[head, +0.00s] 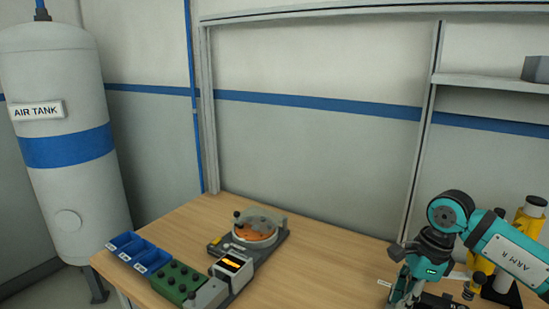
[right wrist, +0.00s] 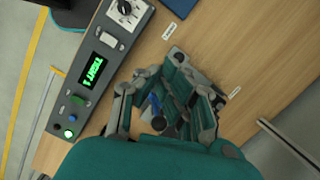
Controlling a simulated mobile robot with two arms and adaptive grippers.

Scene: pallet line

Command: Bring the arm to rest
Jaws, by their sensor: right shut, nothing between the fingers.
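My right arm (head: 505,250), teal and marked ARM R, reaches in from the right in the head view. Its gripper (head: 402,290) points down over the right part of the wooden workbench (head: 325,265). The gripper is shut with nothing held. In the right wrist view the gripper's fingers (right wrist: 168,105) show above the bench top, beside a grey control panel (right wrist: 98,68) with a green-lit display. What lies directly under the fingers is partly hidden. My left gripper is in neither view.
Blue bins (head: 139,254), a green block with dark knobs (head: 177,281) and a round device with a clear cover (head: 258,228) stand on the bench's left part. Yellow-and-black equipment (head: 527,222) stands at the right. The bench's middle is clear. A white air tank (head: 60,190) stands left.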

